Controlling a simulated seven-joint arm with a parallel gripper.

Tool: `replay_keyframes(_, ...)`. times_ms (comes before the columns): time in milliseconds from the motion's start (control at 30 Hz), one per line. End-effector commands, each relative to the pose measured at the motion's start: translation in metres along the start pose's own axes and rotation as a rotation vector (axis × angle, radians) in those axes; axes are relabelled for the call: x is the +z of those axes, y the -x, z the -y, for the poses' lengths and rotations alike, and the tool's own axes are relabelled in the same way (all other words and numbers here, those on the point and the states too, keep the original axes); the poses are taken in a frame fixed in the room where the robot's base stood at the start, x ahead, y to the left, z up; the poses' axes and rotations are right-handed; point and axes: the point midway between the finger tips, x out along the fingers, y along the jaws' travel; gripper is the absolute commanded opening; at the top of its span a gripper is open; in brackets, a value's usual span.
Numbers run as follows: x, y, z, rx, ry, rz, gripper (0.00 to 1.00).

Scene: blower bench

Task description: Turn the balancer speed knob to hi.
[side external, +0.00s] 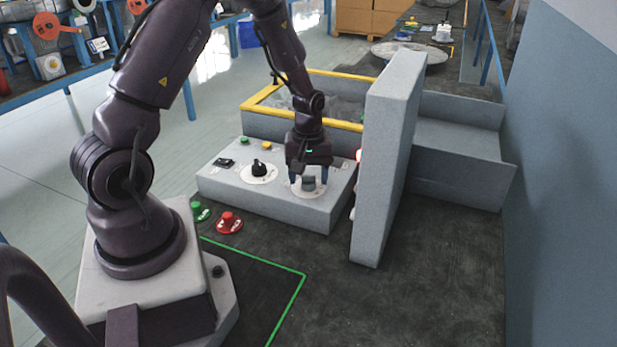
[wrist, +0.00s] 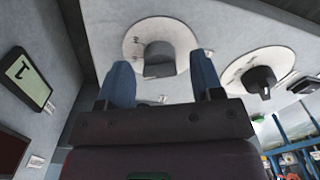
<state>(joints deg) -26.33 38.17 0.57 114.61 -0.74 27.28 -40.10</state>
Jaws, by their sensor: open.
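A grey knob (side external: 309,184) sits on a pale round dial at the right end of the grey control box (side external: 225,182). My gripper (side external: 309,176) points down over this knob, with its fingers around the knob's sides in the side view. In the wrist view my gripper (wrist: 160,80) is open, with one blue finger on each side of the grey knob (wrist: 159,58). Gaps show between fingers and knob, and contact is not seen. A black knob (side external: 258,168) on its own dial stands to the left; it also shows in the wrist view (wrist: 258,80). The dial lettering is too small to read.
A tall grey panel (side external: 385,155) stands close to the right of the box. A yellow-rimmed bin (side external: 270,97) is behind. Green (side external: 200,211) and red (side external: 229,221) buttons lie in front. A small display (wrist: 27,78) shows in the wrist view.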

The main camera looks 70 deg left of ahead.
Motion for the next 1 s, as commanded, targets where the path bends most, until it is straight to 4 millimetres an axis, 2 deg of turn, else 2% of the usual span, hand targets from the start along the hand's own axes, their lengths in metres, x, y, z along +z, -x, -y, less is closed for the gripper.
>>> replay_keyframes(133, 0.0001, -0.0096, 0.0, 0.0, 0.0, 0.0, 0.6)
replay_keyframes(400, -0.0002, -0.0107, -0.0002, 0.001, 0.0, -0.001, 0.6)
replay_keyframes(433, -0.0002, -0.0107, -0.0002, 0.001, 0.0, -0.001, 0.58)
replay_keyframes(633, -0.0002, -0.0106, -0.0001, 0.001, 0.0, -0.001, 0.12)
replay_keyframes(1000, -0.0001, -0.0103, -0.0001, 0.001, -0.048, -0.001, 0.11)
